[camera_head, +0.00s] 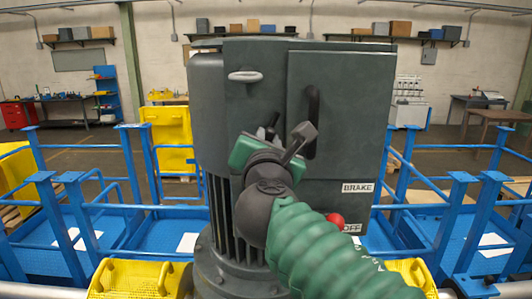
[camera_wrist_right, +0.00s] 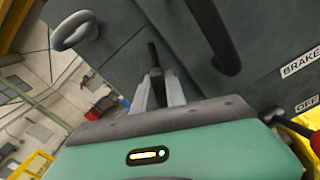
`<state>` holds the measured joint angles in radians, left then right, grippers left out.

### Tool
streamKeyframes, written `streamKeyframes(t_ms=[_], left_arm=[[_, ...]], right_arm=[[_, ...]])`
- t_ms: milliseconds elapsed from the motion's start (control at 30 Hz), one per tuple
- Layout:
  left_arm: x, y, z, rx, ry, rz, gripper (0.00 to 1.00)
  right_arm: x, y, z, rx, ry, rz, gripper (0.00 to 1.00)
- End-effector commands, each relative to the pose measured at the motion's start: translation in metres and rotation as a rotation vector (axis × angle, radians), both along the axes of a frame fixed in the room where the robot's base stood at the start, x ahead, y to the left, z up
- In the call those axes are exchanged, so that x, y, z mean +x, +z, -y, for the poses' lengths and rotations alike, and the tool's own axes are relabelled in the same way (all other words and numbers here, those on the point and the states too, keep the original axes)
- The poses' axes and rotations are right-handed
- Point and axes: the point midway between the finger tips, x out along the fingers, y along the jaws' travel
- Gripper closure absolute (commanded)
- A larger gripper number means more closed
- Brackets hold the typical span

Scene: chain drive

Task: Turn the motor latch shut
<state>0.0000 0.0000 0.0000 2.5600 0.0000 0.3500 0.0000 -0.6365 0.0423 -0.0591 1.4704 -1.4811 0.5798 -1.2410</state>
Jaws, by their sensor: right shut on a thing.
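The motor housing (camera_head: 340,75) is a large dark grey-green cabinet with a ribbed motor body, upright in the middle of the head view. My right gripper (camera_head: 268,130) is at its front, below a pale grey loop handle (camera_head: 245,76) and left of a black bar handle (camera_head: 312,120). In the right wrist view, the grey fingers (camera_wrist_right: 158,88) are closed around a slim black part, which looks like the motor latch (camera_wrist_right: 153,55). Its upper end sticks out past the fingertips; the rest is hidden. My left gripper is out of view.
A red knob (camera_head: 335,219) sits low on the housing near BRAKE (camera_head: 358,188) and OFF labels, close to my right forearm. Blue railings (camera_head: 135,195) flank the motor on both sides. Yellow parts (camera_head: 135,280) stand in front of its base.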

Motion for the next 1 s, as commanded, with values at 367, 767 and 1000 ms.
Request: streamKeyframes(t_ms=[367, 767, 1000], left_arm=[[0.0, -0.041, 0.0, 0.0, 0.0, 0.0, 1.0], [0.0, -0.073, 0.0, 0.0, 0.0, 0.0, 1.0], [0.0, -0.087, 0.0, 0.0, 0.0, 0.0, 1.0]], right_arm=[[0.0, -0.007, 0.002, 0.358, 0.0, 0.0, 1.0], [0.001, -0.009, 0.003, 0.736, -0.002, -0.002, 1.0], [0.001, -0.009, 0.003, 0.934, -0.003, -0.003, 1.0]])
